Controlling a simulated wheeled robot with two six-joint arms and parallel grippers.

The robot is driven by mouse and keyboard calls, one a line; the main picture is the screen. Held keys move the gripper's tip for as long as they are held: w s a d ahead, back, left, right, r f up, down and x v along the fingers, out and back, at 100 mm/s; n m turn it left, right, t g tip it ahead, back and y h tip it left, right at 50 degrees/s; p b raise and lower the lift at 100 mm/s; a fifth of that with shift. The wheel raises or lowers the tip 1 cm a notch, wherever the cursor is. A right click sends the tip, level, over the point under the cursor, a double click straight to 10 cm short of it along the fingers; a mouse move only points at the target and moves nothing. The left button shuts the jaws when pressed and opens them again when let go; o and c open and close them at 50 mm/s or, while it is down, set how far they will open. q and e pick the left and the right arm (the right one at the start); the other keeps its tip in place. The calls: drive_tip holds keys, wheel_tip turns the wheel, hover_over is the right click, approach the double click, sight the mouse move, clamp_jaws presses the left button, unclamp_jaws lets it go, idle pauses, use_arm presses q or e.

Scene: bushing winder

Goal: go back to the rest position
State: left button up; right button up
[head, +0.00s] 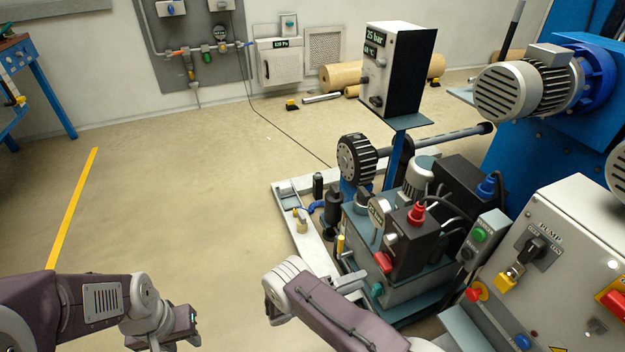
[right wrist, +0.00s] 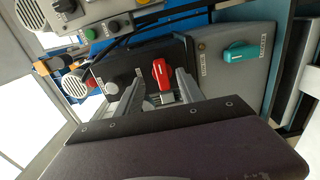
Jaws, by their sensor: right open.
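My left gripper (head: 168,335) hangs at the bottom left of the head view, over bare floor; its fingers are too small and turned away to judge. My right arm reaches in from the bottom, and its gripper shows in the right wrist view (right wrist: 158,88) with two grey fingers spread apart and nothing between them. The fingers point at the hydraulic unit, where a red handle (right wrist: 161,73) shows between and beyond the fingertips. A teal handle (right wrist: 238,53) is to the right of them. I cannot tell the exact gap between fingers and panel.
The hydraulic unit (head: 372,245) stands close to my right arm, with a control cabinet (head: 575,245) at the right. A gauge box (head: 397,70) rises behind it. A blue bench (head: 45,85) is far left. The floor (head: 190,190) between is clear, with a yellow line (head: 75,205).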

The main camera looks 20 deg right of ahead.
drive_tip(key=w+d+r+m+g+y, duration=0.1)
drive_tip(key=w+r+m+g, duration=0.15)
drive_tip(key=r, duration=0.35)
drive_tip(key=w+d+r+m+g+y, duration=0.1)
drive_tip(key=w+d+r+m, duration=0.15)
drive_tip(key=r, duration=0.35)
drive_tip(key=s+d+r+m+g+y, duration=0.1)
drive_tip(key=s+r+m+g+y, duration=0.15)
drive_tip(key=s+r+y, duration=0.35)
drive_tip(key=s+a+r+t+y, duration=0.1)
drive_tip(key=s+a+r+y, duration=0.2)
drive_tip(key=s, duration=0.4)
drive_tip(key=s+a+f+n+t+y, duration=0.35)
drive_tip(key=s+a+f+y, duration=0.2)
drive_tip(key=a, duration=0.45)
wheel_tip(320, 180, up, 34)
drive_tip(key=w+n+t+y+p, duration=0.1)
drive_tip(key=w+n+p, duration=0.1)
drive_tip(key=p, duration=3.1)
drive_tip(key=shift+w+a+n+y+p, duration=0.3)
drive_tip(key=shift+w+a+n+y, duration=0.1)
drive_tip(key=shift+n, duration=0.1)
